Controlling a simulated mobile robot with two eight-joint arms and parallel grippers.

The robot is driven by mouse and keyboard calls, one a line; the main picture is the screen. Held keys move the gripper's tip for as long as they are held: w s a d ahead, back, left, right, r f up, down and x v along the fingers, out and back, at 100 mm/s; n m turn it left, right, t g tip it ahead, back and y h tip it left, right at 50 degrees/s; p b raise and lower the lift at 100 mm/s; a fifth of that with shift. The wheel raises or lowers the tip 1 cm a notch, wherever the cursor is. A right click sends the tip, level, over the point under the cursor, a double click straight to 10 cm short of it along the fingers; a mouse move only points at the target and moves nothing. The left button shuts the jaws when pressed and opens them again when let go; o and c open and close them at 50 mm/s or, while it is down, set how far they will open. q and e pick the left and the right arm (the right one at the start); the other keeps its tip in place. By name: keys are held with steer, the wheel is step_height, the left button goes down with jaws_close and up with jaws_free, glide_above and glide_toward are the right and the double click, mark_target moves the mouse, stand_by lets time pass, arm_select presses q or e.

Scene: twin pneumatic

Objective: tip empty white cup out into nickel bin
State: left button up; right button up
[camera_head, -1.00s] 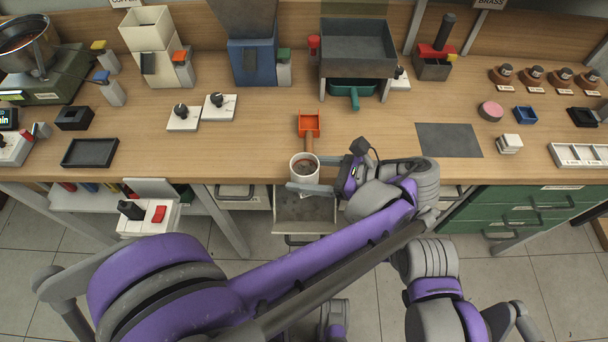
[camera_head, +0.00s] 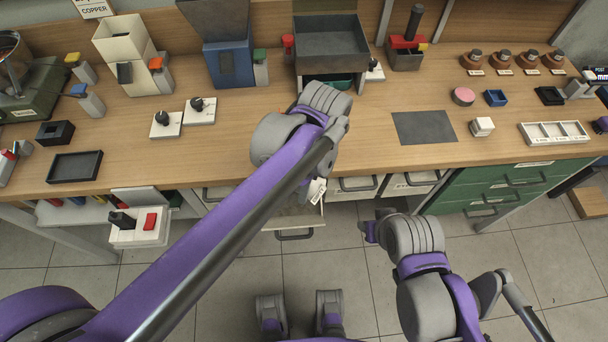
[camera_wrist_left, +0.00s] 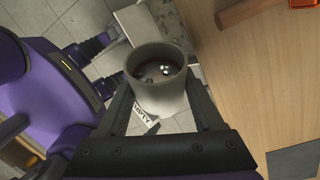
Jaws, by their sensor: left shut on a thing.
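The white cup (camera_wrist_left: 160,98) is between the fingers of my left gripper (camera_wrist_left: 160,82) in the left wrist view. The gripper is shut on it. The cup's mouth shows dark contents with a few shiny bits at the bottom. A white tag reading "EMPTY" (camera_wrist_left: 146,113) hangs by it; a white tag (camera_head: 318,190) also shows in the head view. There my left arm hides the cup and left gripper. An open grey drawer (camera_head: 296,222) is below the table's front edge, partly hidden by the arm; I see no nickel label. My right gripper (camera_head: 369,232) is low, right of the drawer, its fingers unclear.
A wooden handle (camera_wrist_left: 243,11) lies on the table beside the cup. A grey tray (camera_head: 331,42) stands at the back. A dark mat (camera_head: 424,127) lies to the right. A white switch box with a red button (camera_head: 150,221) juts out in front at left.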

arm_select(q)
steer(key=shift+f+g+h, duration=0.25)
steer(key=shift+g+h, duration=0.15)
steer(key=shift+h, duration=0.3)
steer(key=shift+a+r+h, duration=0.2)
steer(key=shift+h, duration=0.3)
steer(key=shift+w+a+g+h+b, duration=0.15)
steer(key=shift+g+h+b, duration=0.25)
steer(key=shift+h, duration=0.2)
steer(key=shift+w+a+g+h+b, duration=0.15)
steer(key=shift+g+h+b, duration=0.1)
steer(key=shift+g+h, duration=0.25)
steer(key=shift+a+r+g+h+b, duration=0.2)
steer(key=shift+g+h+b, duration=0.4)
steer(key=shift+h, duration=0.5)
steer(key=shift+a+r+m+g+h+b, duration=0.15)
steer(key=shift+r+m+g+h+b, duration=0.15)
steer(key=shift+h+b, duration=0.45)
steer(key=shift+r+p, duration=0.1)
steer(key=shift+p, duration=0.2)
step_height(320, 180, up, 5)
steer(key=p, duration=0.4)
